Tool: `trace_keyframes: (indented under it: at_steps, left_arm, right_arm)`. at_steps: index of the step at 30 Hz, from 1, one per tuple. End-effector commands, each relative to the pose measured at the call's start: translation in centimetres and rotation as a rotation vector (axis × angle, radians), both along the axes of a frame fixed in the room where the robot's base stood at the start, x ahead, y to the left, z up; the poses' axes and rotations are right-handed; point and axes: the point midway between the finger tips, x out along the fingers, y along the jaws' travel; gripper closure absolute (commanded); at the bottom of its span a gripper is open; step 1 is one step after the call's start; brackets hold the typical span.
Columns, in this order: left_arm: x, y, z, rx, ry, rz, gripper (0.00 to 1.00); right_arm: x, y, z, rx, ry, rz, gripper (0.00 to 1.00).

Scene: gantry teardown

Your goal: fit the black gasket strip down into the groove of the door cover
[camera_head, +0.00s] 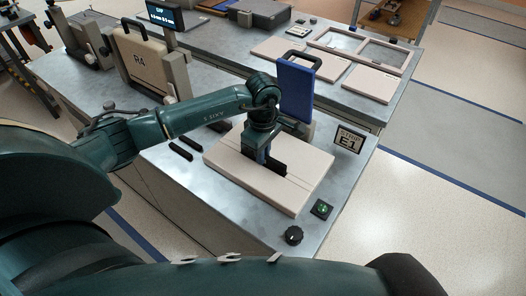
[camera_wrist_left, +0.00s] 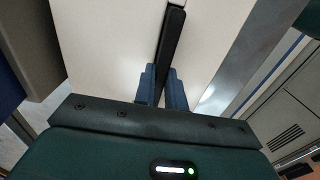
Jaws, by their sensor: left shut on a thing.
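The door cover (camera_head: 227,163) is a pale beige slab lying flat on the grey bench, with a thin groove line across it. My left gripper (camera_head: 264,160) points down over the middle of the cover and is shut on the black gasket strip (camera_head: 277,168). In the left wrist view the strip (camera_wrist_left: 171,42) runs away from between the blue fingers (camera_wrist_left: 163,92), along the line of the groove on the cover (camera_wrist_left: 118,45). I cannot tell whether the strip is seated in the groove or just above it. My right gripper is not in view.
Two short black bars (camera_head: 181,151) lie left of the cover. A blue panel (camera_head: 297,90) stands behind it. An E1 sign (camera_head: 349,139), a green-lit button (camera_head: 321,209) and a black knob (camera_head: 293,235) are near the right edge. A beige R4 case (camera_head: 140,65) stands at the back left.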

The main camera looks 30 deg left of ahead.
Motion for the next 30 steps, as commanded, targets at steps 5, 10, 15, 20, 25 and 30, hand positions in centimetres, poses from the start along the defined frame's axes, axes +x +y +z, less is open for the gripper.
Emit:
trace_keyframes:
  at_steps: [5,10,15,20,25,30]
  left_arm:
    - [0.02,0.02,-0.36,0.000,-0.001,0.000,1.00]
    - [0.02,0.02,-0.37,0.000,-0.001,0.001,0.81]
    - [0.02,0.02,-0.38,0.000,0.000,0.001,0.67]
    - [0.01,0.01,-0.38,0.000,0.000,0.000,0.62]
    - [-0.01,0.01,-0.41,0.000,0.000,0.000,0.62]
    - [-0.01,0.01,-0.40,0.000,0.000,0.000,0.62]
  right_arm:
    - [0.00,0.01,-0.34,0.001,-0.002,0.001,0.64]
    - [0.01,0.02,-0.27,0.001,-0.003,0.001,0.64]
    - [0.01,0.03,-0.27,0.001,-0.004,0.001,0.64]
    - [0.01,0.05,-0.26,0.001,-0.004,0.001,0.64]
    - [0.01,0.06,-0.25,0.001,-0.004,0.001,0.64]
    - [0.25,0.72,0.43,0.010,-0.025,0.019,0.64]
